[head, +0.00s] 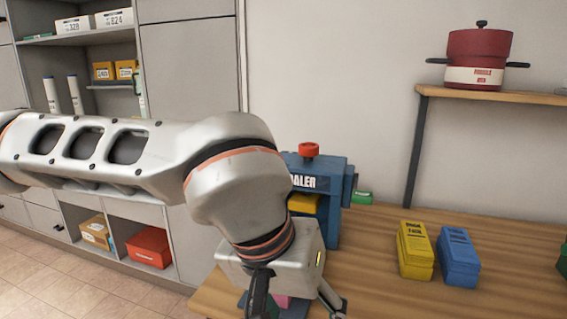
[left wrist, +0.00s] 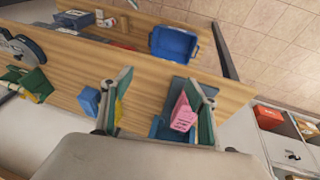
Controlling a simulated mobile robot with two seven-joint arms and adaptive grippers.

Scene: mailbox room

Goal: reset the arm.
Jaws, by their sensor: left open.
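My left arm reaches in from the left across the head view, in front of the shelves and a blue machine. My left gripper (head: 297,308) points down over the wooden table's near edge, partly cut off by the bottom of the picture. In the left wrist view my left gripper (left wrist: 162,80) has its fingers spread apart, with bare wood between them. A pink box (left wrist: 183,114) shows beside the right finger, in or on a blue part; I cannot tell whether they touch. My right gripper is not in view.
The blue sealer machine (head: 328,178) with a red knob stands behind my gripper. Yellow (head: 416,252) and blue (head: 458,258) boxes lie on the table to the right. A red pot (head: 478,56) stands on a raised shelf. A blue bin (left wrist: 174,44) shows in the wrist view.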

